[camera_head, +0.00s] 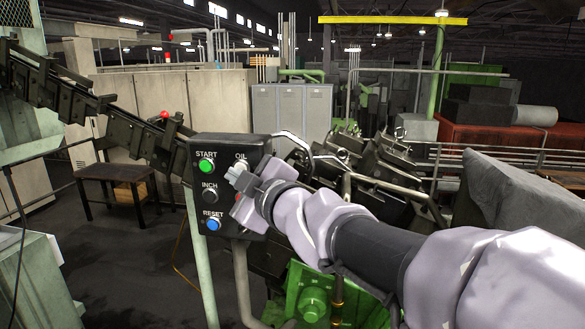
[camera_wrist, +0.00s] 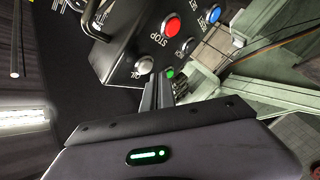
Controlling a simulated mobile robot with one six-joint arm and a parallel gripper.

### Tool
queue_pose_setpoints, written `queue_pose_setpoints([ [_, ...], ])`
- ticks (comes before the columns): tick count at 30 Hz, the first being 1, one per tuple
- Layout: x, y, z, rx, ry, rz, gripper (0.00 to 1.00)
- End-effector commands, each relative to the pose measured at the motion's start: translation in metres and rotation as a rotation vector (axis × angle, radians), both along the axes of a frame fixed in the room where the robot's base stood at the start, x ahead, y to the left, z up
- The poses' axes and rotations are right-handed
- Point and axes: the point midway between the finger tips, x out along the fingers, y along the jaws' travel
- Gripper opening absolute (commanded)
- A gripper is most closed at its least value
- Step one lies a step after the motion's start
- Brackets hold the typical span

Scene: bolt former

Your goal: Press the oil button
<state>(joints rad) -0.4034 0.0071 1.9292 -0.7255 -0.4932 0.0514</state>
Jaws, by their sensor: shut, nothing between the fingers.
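The black control box (camera_head: 228,146) has a green START button (camera_head: 206,166), a black INCH button (camera_head: 210,196) and a blue RESET button (camera_head: 213,225). My gripper (camera_head: 237,173) is shut and empty, with its tip just below the OIL label (camera_head: 240,157), covering that part of the panel in the head view. The silver oil button (camera_wrist: 145,65) shows in the wrist view, beside my fingertips (camera_wrist: 163,78). The green START button also shows there (camera_wrist: 170,73), partly behind the fingers. I cannot tell whether my fingertips touch the panel.
A red STOP button (camera_wrist: 172,26) sits on the same panel, hidden in the head view by my arm. Dark machinery (camera_head: 385,160) stands behind the box on the right. Green machine parts (camera_head: 312,300) lie below. A low bench (camera_head: 115,180) stands left on open floor.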

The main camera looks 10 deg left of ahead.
Motion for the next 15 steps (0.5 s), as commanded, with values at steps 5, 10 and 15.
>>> queue_pose_setpoints([
  [5, 0.0060, -0.0004, 0.0008, 0.000, 0.000, 0.000, 0.00],
  [10, 0.0081, -0.0005, 0.0001, 0.000, 0.000, 0.000, 0.00],
  [15, 0.0082, -0.0005, 0.0000, 0.000, 0.000, 0.000, 0.00],
])
